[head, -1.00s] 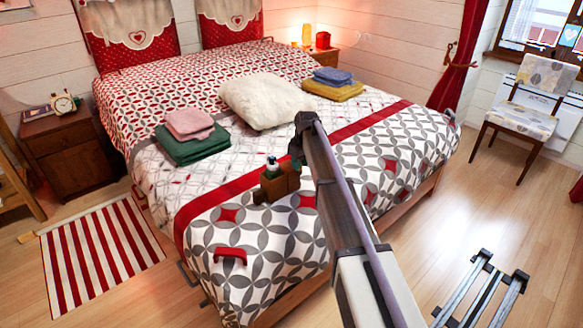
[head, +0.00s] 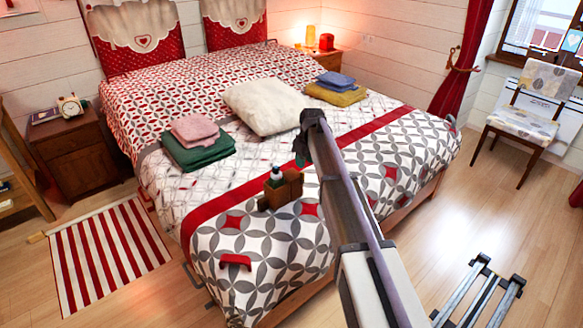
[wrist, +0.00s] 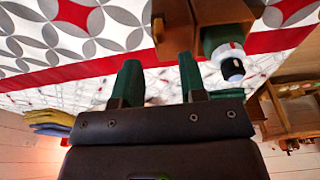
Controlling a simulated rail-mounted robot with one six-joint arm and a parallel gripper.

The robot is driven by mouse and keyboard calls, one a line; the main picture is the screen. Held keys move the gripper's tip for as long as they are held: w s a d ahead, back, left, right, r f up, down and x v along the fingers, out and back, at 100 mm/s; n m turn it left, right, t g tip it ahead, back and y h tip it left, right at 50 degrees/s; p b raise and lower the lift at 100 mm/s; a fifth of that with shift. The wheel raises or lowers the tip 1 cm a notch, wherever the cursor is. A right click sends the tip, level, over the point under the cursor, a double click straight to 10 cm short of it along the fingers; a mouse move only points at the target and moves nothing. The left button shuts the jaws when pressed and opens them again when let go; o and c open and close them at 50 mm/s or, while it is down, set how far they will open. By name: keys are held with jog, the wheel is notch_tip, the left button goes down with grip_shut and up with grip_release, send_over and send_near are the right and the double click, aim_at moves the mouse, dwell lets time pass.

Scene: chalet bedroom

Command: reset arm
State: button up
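My gripper (wrist: 160,82) has two dark green fingers that stand apart with nothing between them in the wrist view. In the head view my gripper (head: 301,152) is over the bed, just beyond a brown caddy (head: 284,192), and its fingertips are partly hidden by my arm. The caddy also shows at the top of the wrist view (wrist: 182,28). A bottle (head: 276,173) with a white top stands in the caddy; it shows beside the fingers in the wrist view (wrist: 229,60). I cannot tell the exact gap between fingers and caddy.
The bed (head: 350,200) carries a cream pillow (head: 265,106), pink and green folded cloths (head: 196,146), blue and yellow folded cloths (head: 337,88) and a small red item (head: 235,262). A nightstand (head: 82,160) stands left, a chair (head: 520,120) right. Floor around is mostly open.

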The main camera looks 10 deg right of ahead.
jog(key=s+a+m+g, duration=0.25)
jog(key=s+m, duration=0.35)
jog(key=s, duration=3.5)
notch_tip(320, 180, up, 13)
jog(key=w+p, duration=0.2)
jog(key=p, duration=1.1)
jog(key=shift+w+a+r+t+h, duration=0.15)
jog(key=shift+t+h, duration=0.25)
jog(key=shift+t, duration=0.05)
